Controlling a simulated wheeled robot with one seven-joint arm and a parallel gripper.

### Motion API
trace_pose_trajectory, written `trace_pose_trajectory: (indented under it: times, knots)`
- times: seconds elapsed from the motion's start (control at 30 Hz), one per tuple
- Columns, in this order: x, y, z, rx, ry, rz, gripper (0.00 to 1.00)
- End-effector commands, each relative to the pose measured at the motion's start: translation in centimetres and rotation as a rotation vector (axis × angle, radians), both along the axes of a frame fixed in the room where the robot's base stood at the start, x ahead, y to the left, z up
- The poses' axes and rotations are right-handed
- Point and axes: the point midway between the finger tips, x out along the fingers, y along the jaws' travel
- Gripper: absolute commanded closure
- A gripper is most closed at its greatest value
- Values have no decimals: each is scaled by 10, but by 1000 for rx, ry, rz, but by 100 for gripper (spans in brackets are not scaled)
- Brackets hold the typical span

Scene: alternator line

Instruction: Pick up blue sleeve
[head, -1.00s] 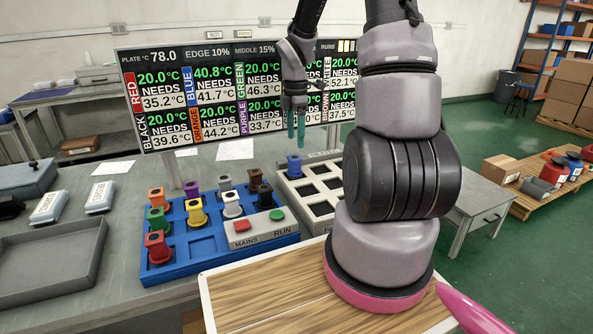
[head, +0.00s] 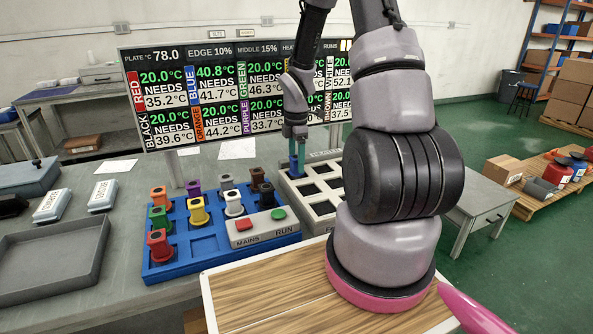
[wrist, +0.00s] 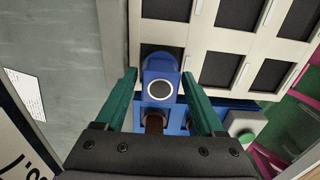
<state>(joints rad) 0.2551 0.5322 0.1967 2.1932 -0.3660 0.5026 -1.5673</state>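The blue sleeve (wrist: 160,68) stands in a corner compartment of the pale grid tray (head: 318,211). In the wrist view it shows from above, with a pale ring around a dark hole on its block. My gripper (wrist: 160,73) is open, with one teal finger on each side of the sleeve and small gaps showing. In the head view my gripper (head: 297,159) is low over the tray's back left corner, and its fingers partly hide the sleeve.
A blue rack (head: 190,262) with several coloured sleeves stands left of the tray. A control box (head: 257,229) with red and green buttons sits at its right end. A display board (head: 165,58) stands behind, close to my arm. The tray's other visible compartments look empty.

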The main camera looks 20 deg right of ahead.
Motion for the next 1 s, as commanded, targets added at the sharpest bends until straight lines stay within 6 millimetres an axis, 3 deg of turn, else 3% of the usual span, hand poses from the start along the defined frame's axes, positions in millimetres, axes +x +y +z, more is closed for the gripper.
trace_pose_trajectory:
  times: [0.03,0.1,0.17,0.57,1.0]
  knots:
    - [0,0,0,0,0,0,53]
    - [0,0,0,0,0,0,80]
    - [0,0,0,0,0,0,100]
    - [1,0,8,0,-3,0,100]
    - [1,0,87,-1,-3,-1,100]
